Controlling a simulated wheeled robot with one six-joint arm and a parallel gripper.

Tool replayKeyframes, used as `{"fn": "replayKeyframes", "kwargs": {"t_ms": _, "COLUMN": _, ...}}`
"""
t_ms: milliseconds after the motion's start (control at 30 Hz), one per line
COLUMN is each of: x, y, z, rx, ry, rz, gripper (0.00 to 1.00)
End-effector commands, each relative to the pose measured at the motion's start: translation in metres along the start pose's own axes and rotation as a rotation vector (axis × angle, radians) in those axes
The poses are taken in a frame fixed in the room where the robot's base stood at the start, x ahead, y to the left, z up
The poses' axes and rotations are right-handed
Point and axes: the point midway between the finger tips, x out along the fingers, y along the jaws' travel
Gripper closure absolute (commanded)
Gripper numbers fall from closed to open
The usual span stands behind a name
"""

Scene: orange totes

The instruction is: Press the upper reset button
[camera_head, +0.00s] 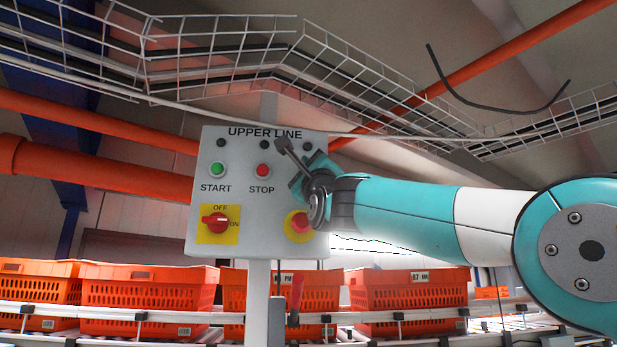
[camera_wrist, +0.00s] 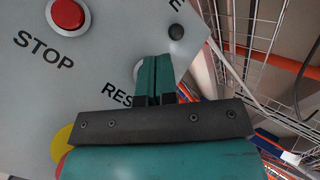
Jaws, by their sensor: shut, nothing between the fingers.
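The grey control panel (camera_head: 240,190) headed UPPER LINE faces me in the head view. It also fills the left of the wrist view (camera_wrist: 100,95). In the wrist view, my gripper (camera_wrist: 155,62) is shut and empty, its teal fingers together in front of the reset button. Only a pale edge of the reset button (camera_wrist: 137,70) shows beside the fingers, above the partly covered label starting RES. I cannot tell whether the fingertips touch it. In the head view my wrist hides the reset button.
A green START button (camera_head: 217,169), a red STOP button (camera_head: 263,170), a red OFF/ON switch (camera_head: 215,223) and a red knob on yellow (camera_head: 298,226) are on the panel. Orange totes (camera_head: 145,295) stand on a conveyor below. A wire cable tray (camera_head: 220,50) runs overhead.

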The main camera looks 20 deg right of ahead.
Motion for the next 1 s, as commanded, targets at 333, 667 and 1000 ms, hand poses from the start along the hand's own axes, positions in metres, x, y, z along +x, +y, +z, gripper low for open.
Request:
{"fn": "replayKeyframes", "kwargs": {"t_ms": 333, "x": -0.001, "y": -0.001, "z": 0.001, "rx": 0.001, "ry": -0.001, "rz": 0.0, "gripper": 1.0}}
{"fn": "replayKeyframes", "kwargs": {"t_ms": 667, "x": -0.022, "y": -0.012, "z": 0.013, "rx": 0.003, "ry": -0.003, "rz": -0.002, "gripper": 1.0}}
{"fn": "replayKeyframes", "kwargs": {"t_ms": 1000, "x": -0.037, "y": -0.026, "z": 0.027, "rx": 0.001, "ry": -0.001, "rz": 0.0, "gripper": 1.0}}
